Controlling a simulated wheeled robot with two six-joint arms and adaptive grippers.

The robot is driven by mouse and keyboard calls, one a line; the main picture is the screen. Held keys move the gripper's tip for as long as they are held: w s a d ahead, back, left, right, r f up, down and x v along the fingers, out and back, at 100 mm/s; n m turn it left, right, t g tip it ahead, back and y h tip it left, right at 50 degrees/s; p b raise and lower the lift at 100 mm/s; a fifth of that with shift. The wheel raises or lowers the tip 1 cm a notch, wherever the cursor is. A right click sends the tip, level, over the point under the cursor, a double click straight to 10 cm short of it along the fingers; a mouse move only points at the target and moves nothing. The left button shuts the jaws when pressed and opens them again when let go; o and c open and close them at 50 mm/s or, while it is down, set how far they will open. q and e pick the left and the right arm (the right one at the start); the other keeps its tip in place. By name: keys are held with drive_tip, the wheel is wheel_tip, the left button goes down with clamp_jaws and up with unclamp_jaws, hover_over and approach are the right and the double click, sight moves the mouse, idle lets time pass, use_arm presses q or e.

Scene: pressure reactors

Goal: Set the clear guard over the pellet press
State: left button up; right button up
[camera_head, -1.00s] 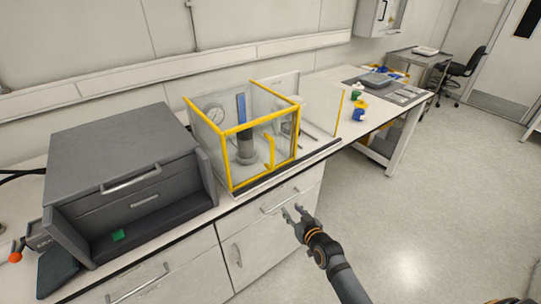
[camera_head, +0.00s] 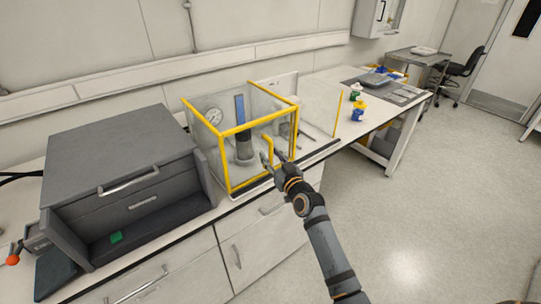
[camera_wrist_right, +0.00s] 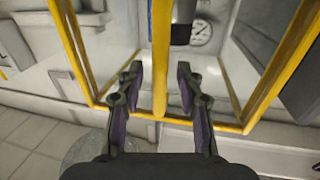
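The clear guard (camera_head: 240,127), a see-through box with yellow edges, stands on the bench around the pellet press (camera_head: 243,148). The press has a grey body, a blue upper part and a round gauge behind the clear wall. A yellow handle (camera_head: 267,143) is on the guard's front. My right gripper (camera_head: 274,157) is at this front side, low by the handle. In the right wrist view, its open fingers (camera_wrist_right: 160,72) stand on either side of a yellow upright bar (camera_wrist_right: 160,45), with gaps visible at both sides. My left gripper is out of view.
A grey cabinet (camera_head: 120,150) with a metal handle stands left of the guard. A clear panel with a yellow edge (camera_head: 338,112) stands to the right. Blue and yellow containers (camera_head: 358,112) sit farther along the bench. The floor on the right is open.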

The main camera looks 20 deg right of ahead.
drive_tip(key=shift+w, duration=0.5)
clamp_jaws()
